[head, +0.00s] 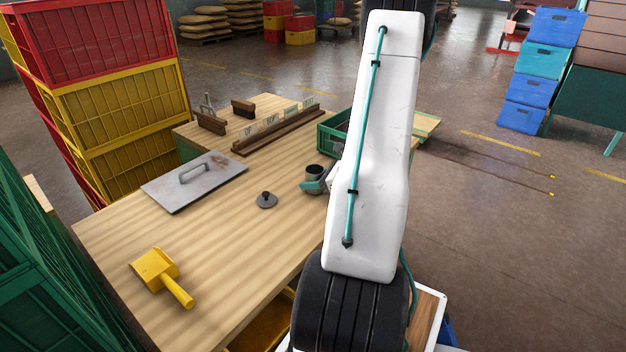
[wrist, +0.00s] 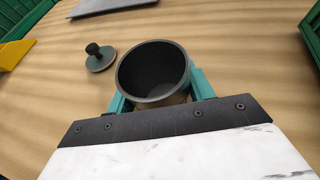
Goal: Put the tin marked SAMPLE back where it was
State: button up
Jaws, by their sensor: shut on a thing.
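A dark grey open tin (wrist: 154,72) is held between the teal fingers of my gripper (wrist: 160,88) in the wrist view. The tin looks empty, and no marking on it can be read. In the head view the tin (head: 314,172) shows just left of my arm, over the table's right part, with my gripper (head: 318,186) around it. I cannot tell whether its base touches the table. A round grey lid with a black knob (head: 266,200) lies on the table left of the tin, and it also shows in the wrist view (wrist: 99,58).
On the wooden table (head: 225,240) are a grey metal plate with a handle (head: 195,182), a yellow scoop (head: 160,275) and a rack of label cards (head: 277,130). A green crate (head: 332,138) stands behind the tin, partly hidden by my arm. The table's middle front is clear.

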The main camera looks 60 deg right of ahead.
jog(key=shift+f, duration=0.15)
jog(key=o, duration=1)
